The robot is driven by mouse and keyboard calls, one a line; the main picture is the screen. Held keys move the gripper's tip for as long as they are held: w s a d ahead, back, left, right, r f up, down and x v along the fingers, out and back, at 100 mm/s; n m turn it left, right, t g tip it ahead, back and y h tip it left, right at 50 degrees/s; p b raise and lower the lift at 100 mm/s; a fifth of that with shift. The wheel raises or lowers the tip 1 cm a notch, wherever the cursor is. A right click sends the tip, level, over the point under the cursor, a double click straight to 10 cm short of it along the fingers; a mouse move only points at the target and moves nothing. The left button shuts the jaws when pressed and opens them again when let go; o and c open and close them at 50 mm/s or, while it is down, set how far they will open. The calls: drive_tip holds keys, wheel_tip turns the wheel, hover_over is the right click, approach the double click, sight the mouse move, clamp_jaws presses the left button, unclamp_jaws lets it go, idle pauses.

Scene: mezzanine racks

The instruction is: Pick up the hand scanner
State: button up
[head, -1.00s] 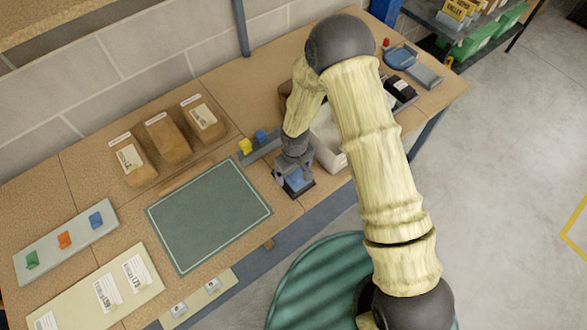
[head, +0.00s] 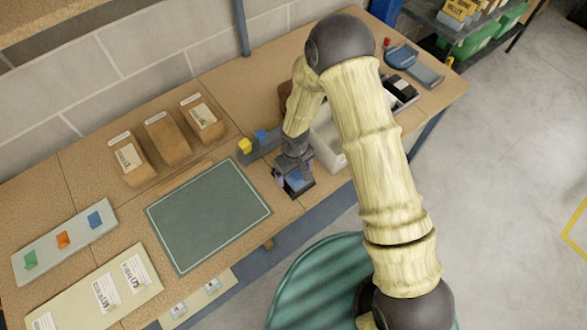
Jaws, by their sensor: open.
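A small blue and dark object (head: 298,182), which looks like the hand scanner on a dark base, sits at the front edge of the bench, just right of the green mat. My gripper (head: 292,177) points down at this spot, with its jaws open around or just above the blue part. The gripper hides much of the object, so I cannot tell whether the fingers touch it.
The green mat (head: 208,215) lies left of my gripper. A grey strip with a yellow block (head: 245,146) and a blue block (head: 261,136) is behind it. A white bin (head: 328,150) stands close on the right, partly behind my arm. Brown packages (head: 167,139) line the back.

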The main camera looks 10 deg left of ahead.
drive_tip(key=c, duration=1.2)
drive_tip(key=shift+c, duration=0.2)
drive_tip(key=shift+r, duration=0.1)
drive_tip(key=shift+w+r+p, duration=0.1)
drive_tip(key=shift+r+p, duration=0.2)
drive_tip(key=shift+r, duration=0.05)
wheel_tip(320, 180, up, 10)
drive_tip(key=b, duration=0.2)
drive_tip(key=shift+f+b, duration=0.15)
drive_tip(key=shift+b, duration=0.15)
